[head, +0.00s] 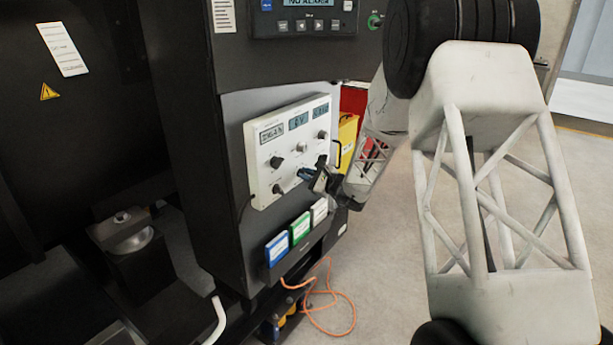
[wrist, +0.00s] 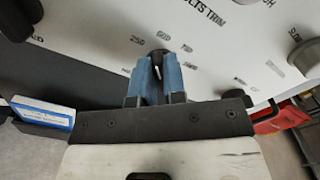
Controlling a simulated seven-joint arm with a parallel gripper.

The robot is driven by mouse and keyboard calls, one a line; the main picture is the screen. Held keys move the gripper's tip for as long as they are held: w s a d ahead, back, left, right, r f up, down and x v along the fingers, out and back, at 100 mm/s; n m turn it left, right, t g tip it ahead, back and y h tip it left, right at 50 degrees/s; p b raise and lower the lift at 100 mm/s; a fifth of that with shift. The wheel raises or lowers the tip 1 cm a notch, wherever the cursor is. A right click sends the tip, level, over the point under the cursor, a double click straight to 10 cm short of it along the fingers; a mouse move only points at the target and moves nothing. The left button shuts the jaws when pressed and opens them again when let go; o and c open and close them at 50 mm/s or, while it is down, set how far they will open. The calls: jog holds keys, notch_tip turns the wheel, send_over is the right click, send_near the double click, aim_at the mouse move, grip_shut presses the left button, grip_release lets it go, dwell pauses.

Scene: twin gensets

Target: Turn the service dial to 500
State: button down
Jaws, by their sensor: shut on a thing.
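The white control panel (head: 262,195) carries several knobs and small displays on the front of a dark cabinet. My gripper (head: 314,177) is at its lower right, with blue fingers. In the wrist view the blue fingers (wrist: 155,82) are shut on a black dial (wrist: 158,58), one on each side. A white pointer line shows on the dial between the fingertips.
Other knobs sit close by, including a black one (head: 276,162) and a lower one (head: 278,189). A yellow box (head: 347,135) stands behind. An orange cable (head: 340,328) lies on the floor.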

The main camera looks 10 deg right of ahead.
jog(key=m, duration=0.3)
jog(key=shift+m, duration=0.4)
jog(key=c, duration=1.2)
grip_release()
jog(key=shift+d, duration=0.1)
jog(key=shift+v, duration=3.85)
